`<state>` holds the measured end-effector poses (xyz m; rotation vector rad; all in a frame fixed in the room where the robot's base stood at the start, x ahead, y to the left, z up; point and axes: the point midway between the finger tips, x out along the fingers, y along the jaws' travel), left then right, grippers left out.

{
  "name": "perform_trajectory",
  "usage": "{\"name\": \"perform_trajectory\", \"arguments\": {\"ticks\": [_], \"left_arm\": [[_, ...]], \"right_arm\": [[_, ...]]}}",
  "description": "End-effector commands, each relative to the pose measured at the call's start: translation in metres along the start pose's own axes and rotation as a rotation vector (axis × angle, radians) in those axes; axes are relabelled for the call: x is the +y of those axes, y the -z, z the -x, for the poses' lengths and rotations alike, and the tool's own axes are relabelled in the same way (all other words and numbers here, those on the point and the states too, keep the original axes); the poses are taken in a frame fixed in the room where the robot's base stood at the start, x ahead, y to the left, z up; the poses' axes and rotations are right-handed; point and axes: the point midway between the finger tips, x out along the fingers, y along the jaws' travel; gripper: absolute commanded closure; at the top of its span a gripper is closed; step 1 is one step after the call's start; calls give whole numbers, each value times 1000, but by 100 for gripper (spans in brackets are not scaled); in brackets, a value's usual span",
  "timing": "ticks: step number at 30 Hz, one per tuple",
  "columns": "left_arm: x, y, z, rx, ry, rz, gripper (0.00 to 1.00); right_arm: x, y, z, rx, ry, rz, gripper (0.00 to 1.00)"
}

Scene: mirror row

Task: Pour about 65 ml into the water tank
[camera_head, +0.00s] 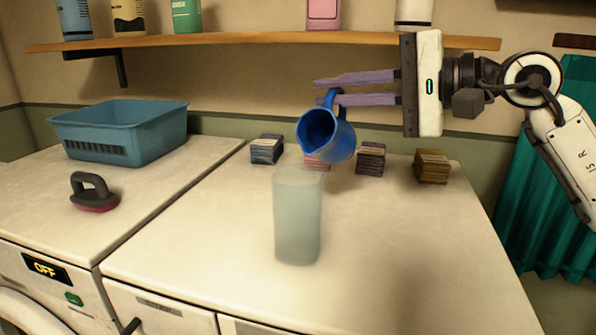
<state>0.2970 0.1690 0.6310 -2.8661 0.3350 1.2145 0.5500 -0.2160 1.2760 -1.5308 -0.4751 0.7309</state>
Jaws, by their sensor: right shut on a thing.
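My right gripper (366,88) reaches in from the right with two long purple fingers. It is shut on the handle of a blue jug (342,141). The jug is held in the air, tilted with its open mouth facing down to the left and toward me. A tall translucent pale container (298,222), which looks like the water tank, stands upright on the white counter below the jug. The jug's mouth is above the container's rim, and I see no clear stream between them. The water level in either is hard to tell. My left gripper is not in view.
Several small stacked blocks (433,167) line the back of the counter (400,255). A blue basket (125,140) and a dark-handled brush (93,192) sit on the left machine top. A wooden shelf (250,38) with bottles runs above. The counter's front right is clear.

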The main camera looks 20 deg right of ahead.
Motion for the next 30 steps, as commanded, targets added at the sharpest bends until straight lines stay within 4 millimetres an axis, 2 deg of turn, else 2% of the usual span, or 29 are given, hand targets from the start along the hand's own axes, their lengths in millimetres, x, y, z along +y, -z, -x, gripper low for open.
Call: {"name": "perform_trajectory", "arguments": {"ticks": [30], "left_arm": [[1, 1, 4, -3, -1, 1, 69]], "right_arm": [[-15, -17, 1, 33, -17, 199, 100]]}}
